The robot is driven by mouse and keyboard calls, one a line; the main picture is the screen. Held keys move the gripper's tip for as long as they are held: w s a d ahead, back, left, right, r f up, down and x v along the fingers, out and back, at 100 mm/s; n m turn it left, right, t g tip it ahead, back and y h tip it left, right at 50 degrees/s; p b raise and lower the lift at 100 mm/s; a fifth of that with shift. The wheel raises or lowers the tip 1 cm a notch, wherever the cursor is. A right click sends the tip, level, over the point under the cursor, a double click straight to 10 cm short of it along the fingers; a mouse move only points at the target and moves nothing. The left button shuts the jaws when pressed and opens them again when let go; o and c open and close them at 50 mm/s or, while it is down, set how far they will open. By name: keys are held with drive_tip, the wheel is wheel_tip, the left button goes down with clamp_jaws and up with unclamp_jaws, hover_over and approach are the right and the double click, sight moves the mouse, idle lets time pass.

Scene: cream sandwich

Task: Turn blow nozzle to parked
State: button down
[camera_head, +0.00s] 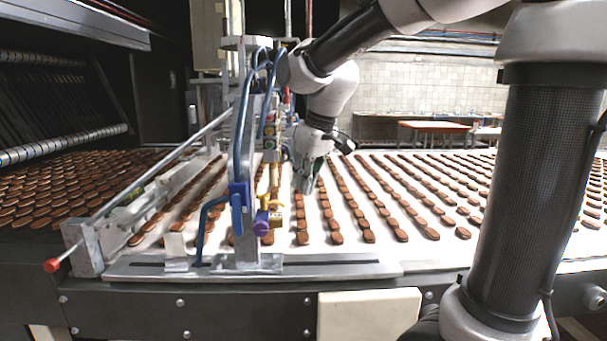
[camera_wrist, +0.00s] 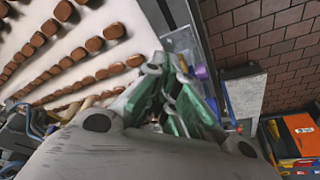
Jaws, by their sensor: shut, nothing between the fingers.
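A brass-coloured fitting (camera_head: 276,219) with a purple knob (camera_head: 262,222) hangs low on the upright metal stand over the conveyor; I take it for the blow nozzle, though its exact setting cannot be told. A blue clamp (camera_head: 238,195) and blue hoses (camera_head: 243,110) are on the same stand. My gripper (camera_head: 306,186) is just right of the stand, pointing down above the rows of biscuits, shut and empty. In the wrist view, my gripper (camera_wrist: 168,72) shows its green-padded fingers, and a small purple part (camera_wrist: 201,72) lies just beyond them, partly hidden.
Rows of brown biscuits (camera_head: 402,236) cover the white belt. A slanted metal rod (camera_head: 155,165) with a red tip (camera_head: 52,265) reaches to the front left. A metal rail (camera_head: 340,264) runs along the front edge. An orange box (camera_wrist: 299,134) lies right in the wrist view.

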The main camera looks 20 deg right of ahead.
sight(281, 204)
drive_tip(key=w+a+f, duration=0.2)
drive_tip(key=w+f, duration=0.3)
drive_tip(key=shift+a+f, duration=0.3)
drive_tip(key=shift+f, duration=0.1)
drive_tip(key=shift+w+d+n+y, duration=0.15)
drive_tip(key=shift+w+n+y, duration=0.25)
drive_tip(key=shift+n, duration=0.5)
drive_tip(key=w+n, duration=0.1)
drive_tip(key=n, duration=0.1)
drive_tip(key=w+n+g, duration=0.1)
drive_tip(key=n, duration=0.1)
drive_tip(key=w+n+g+y, duration=0.1)
drive_tip(key=n, duration=0.2)
drive_tip(key=shift+w+a, duration=0.2)
drive_tip(key=shift+w, duration=0.15)
drive_tip(key=shift+w+a, duration=0.1)
drive_tip(key=shift+w, duration=0.05)
drive_tip(key=shift+w+a, duration=0.1)
drive_tip(key=shift+w, duration=0.05)
idle(0.4)
